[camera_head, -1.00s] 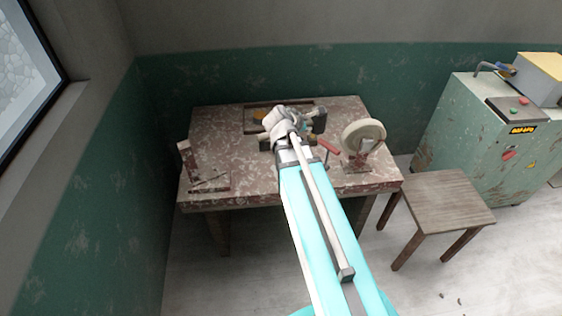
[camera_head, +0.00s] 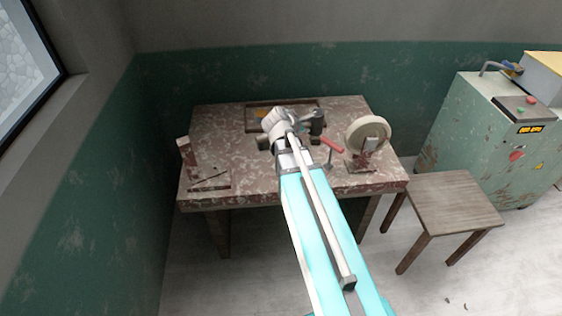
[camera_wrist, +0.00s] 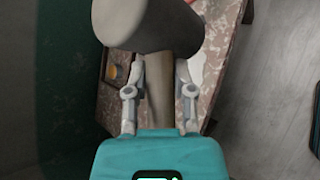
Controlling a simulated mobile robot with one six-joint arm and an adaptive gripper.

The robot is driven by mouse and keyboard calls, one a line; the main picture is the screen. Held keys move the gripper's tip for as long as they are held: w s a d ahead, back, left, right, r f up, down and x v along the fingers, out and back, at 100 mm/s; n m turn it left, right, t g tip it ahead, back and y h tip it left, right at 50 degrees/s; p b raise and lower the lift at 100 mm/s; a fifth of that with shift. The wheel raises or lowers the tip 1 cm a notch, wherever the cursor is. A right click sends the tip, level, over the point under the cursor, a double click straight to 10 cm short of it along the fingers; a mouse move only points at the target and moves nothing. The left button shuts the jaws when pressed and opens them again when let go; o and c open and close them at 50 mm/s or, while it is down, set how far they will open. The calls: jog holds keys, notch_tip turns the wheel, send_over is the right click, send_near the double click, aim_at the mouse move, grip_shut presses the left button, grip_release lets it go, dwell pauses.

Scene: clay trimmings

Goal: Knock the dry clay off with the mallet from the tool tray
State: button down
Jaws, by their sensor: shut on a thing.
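In the wrist view my gripper (camera_wrist: 160,90) is shut on the wooden handle (camera_wrist: 163,72) of the mallet. The mallet's large grey cylindrical head (camera_wrist: 135,22) sits just beyond the fingertips and blocks much of the view. In the head view my gripper (camera_head: 290,120) is above the worn table (camera_head: 240,150), in front of the tool tray (camera_head: 249,119), and is partly hidden by my arm. The tray lies at the back of the table; it also shows in the wrist view (camera_wrist: 104,66) with a small orange item in it. I cannot clearly make out the dry clay.
A cream disc on a stand (camera_head: 368,132) is at the table's right, beside a red-handled item (camera_head: 332,146). An upright bracket (camera_head: 193,158) stands at the left edge. A wooden stool (camera_head: 455,200) and a green machine (camera_head: 490,140) are to the right. The table's left-middle is clear.

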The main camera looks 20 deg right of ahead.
jog(key=w+f+b, duration=0.4)
jog(key=f+b, duration=0.4)
jog(key=w+a+f+b, duration=0.1)
jog(key=w+f+b, duration=0.4)
jog(key=f+b, duration=0.3)
jog(key=w+a+f+n+b, duration=0.1)
jog(key=w+f+b, duration=0.3)
jog(key=f+b, duration=0.4)
jog(key=shift+w+a+f+t+y+b, duration=0.15)
jog(key=shift+w+f+t+y+b, duration=0.2)
jog(key=shift+f, duration=0.6)
jog(key=shift+f, duration=0.15)
jog(key=shift+f+b, duration=2.85)
jog(key=shift+b, duration=0.1)
notch_tip(320, 180, down, 3)
jog(key=b, duration=0.3)
jog(key=shift+f, duration=0.15)
notch_tip(320, 180, up, 7)
jog(key=p, duration=0.6)
jog(key=shift+f, duration=0.2)
jog(key=shift+f, duration=0.15)
